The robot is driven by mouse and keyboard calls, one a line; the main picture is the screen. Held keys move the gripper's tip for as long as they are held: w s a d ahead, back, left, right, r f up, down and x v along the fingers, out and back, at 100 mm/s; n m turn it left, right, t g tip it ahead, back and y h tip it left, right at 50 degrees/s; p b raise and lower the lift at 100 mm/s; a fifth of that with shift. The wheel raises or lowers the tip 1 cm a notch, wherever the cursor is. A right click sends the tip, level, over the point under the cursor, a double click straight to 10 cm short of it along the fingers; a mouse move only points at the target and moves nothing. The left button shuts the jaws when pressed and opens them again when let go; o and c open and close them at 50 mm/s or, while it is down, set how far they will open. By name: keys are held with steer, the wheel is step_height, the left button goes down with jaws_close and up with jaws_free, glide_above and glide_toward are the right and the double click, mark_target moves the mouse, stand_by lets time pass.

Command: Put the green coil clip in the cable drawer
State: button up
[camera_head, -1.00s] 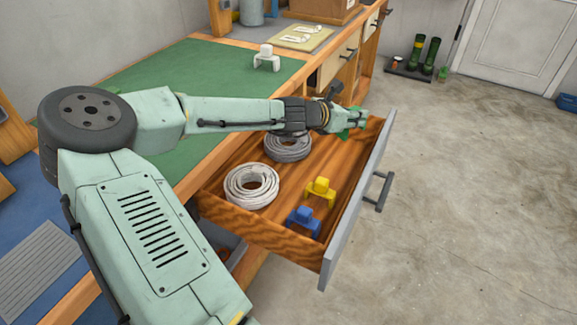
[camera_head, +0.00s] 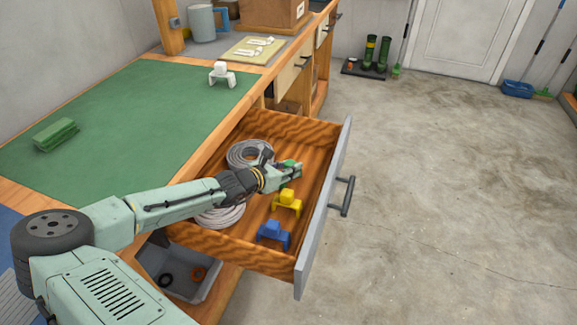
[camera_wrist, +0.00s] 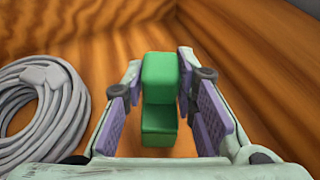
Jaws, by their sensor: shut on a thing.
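The green coil clip (camera_head: 289,163) is in my gripper (camera_head: 292,170), in or just over the far half of the open wooden cable drawer (camera_head: 325,205). In the wrist view the green clip (camera_wrist: 160,82) stands between the purple finger pads of my gripper (camera_wrist: 164,110). The drawer's wood floor and walls (camera_wrist: 100,42) lie beyond it. I cannot tell whether the clip touches the floor. A yellow clip (camera_head: 287,203) and a blue clip (camera_head: 273,235) stand in the drawer's near part. A grey cable coil (camera_head: 245,151) lies at the far left.
A whitish cable coil (camera_head: 222,217) is partly hidden under my arm. On the bench's green mat (camera_head: 110,125) are a white clip (camera_head: 221,74) and a green ribbed block (camera_head: 56,134). A grey bin (camera_head: 183,281) sits below. Open floor lies right of the drawer.

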steer(key=shift+f, duration=0.1)
steer(key=o, duration=0.7)
steer(key=b+v, duration=0.2)
steer(key=v, duration=1)
steer(key=shift+b, duration=0.3)
